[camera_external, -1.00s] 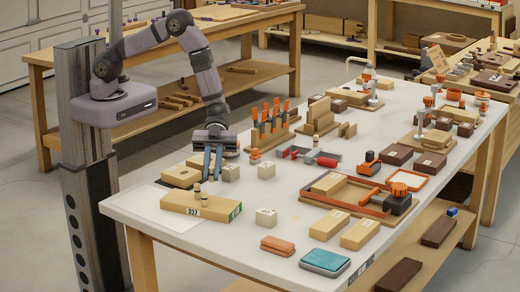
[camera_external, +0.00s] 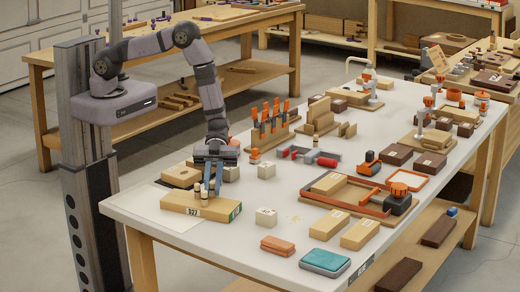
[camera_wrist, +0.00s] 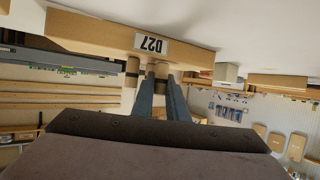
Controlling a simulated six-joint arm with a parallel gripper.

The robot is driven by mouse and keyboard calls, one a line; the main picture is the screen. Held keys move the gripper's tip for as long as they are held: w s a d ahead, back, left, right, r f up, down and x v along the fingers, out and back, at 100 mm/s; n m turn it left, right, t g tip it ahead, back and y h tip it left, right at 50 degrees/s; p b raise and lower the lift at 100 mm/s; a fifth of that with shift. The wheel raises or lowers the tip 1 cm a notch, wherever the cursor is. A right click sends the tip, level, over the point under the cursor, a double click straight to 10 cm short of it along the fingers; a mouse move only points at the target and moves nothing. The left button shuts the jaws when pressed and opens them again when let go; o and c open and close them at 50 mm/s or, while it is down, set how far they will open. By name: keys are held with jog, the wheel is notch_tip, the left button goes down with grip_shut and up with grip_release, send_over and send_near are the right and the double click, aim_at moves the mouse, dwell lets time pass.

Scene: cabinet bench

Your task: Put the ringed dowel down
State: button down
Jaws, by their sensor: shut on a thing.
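The wooden block marked D27 (camera_external: 182,204) lies near the left front of the bench; it also crosses the top of the wrist view (camera_wrist: 100,36). My gripper (camera_external: 211,190) is low over the block, fingers pointing down. In the wrist view my gripper (camera_wrist: 162,84) is shut on a pale dowel, the ringed dowel (camera_wrist: 161,71), whose end meets or nearly meets the block. I cannot tell whether it is seated in a hole. A second dowel with a dark band (camera_wrist: 132,70) stands on the block beside it, apart from the fingers.
A flat wooden piece (camera_external: 181,177) lies behind the block. The bench top in front of the block is clear.

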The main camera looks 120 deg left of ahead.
jog(key=shift+f, duration=0.15)
jog(key=shift+f, duration=0.1)
jog(key=c, duration=1.7)
grip_release()
jog(key=shift+c, duration=0.2)
